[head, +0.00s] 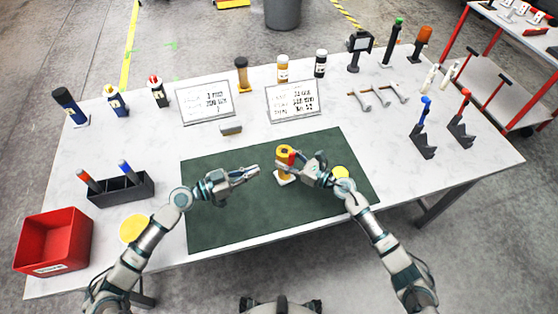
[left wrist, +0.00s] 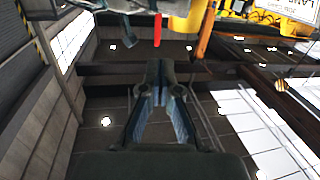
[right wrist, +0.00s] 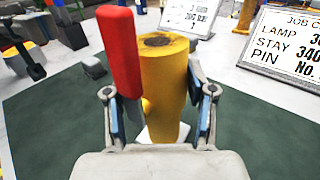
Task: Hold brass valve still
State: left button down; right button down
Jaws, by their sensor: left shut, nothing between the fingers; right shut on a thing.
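The brass valve (head: 284,168) is a yellow-gold cylinder with a red lever (right wrist: 121,50), standing on a small white base (head: 284,180) on the green mat (head: 225,228). It looks upright. My right gripper (head: 297,161) is shut on the valve. In the right wrist view its fingers lie on either side of the body (right wrist: 168,85), with the lever by the left finger. My left gripper (head: 255,171) is shut and empty, just left of the valve and apart from it. In the left wrist view the valve (left wrist: 187,18) and lever show beyond its closed fingertips (left wrist: 163,68).
Two sign plates (head: 205,101) (head: 293,100) stand behind the mat, with a small grey block (head: 230,128) nearby. A red bin (head: 54,240) and dark holder (head: 122,188) are at left. Black stands (head: 423,140) are at right.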

aim_at(288, 158)
pick_arm(q)
jog(key=x, duration=0.9)
jog(key=shift+w+d, duration=0.1)
jog(key=shift+r, duration=0.1)
jog(key=shift+d+r+y, duration=0.1)
jog(key=shift+d+y, duration=0.1)
jog(key=shift+y, duration=0.2)
